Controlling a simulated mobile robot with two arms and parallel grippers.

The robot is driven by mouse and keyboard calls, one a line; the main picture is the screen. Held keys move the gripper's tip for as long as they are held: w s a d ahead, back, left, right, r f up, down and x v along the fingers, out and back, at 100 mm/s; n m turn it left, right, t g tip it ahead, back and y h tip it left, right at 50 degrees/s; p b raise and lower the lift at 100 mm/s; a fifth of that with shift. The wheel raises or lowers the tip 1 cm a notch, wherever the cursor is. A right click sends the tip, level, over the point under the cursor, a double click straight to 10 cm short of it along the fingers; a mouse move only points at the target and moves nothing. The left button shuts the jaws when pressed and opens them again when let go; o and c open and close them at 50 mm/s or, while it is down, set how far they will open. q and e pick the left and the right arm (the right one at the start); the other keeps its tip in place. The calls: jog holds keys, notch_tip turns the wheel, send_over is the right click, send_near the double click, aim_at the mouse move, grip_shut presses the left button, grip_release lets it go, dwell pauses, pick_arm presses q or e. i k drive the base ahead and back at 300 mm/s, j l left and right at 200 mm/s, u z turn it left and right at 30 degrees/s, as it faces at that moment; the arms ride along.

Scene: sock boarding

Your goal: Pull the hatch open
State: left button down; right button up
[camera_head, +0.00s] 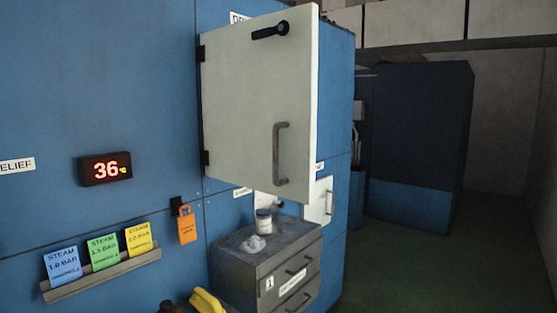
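A large white hatch door (240,100) is hinged on its left edge to the blue machine. Its right edge stands out towards me, so it looks swung partly open. It has a grey vertical bar handle (279,154) near its lower right and a black latch lever (270,30) at the top. A smaller white panel (317,202) with a handle sits lower right behind it, partly hidden. Neither of my grippers is in view, and nothing is seen touching the door handle.
A grey drawer cabinet (245,262) stands below the door, with a white jar (264,221) and a crumpled white item (253,243) on top. A display (105,169) reads 36. Coloured cards stand in a rack (100,277). An orange tag (187,227) hangs nearby. Green floor (430,260) is clear at right.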

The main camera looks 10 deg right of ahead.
aim_at(320, 211)
jog(key=i+l, duration=0.3)
jog(key=i+l+u, duration=0.15)
jog(key=l, duration=0.25)
jog(key=i+l, duration=0.4)
jog(key=i+l+u, duration=0.15)
jog(key=l, duration=0.25)
jog(key=i, duration=0.1)
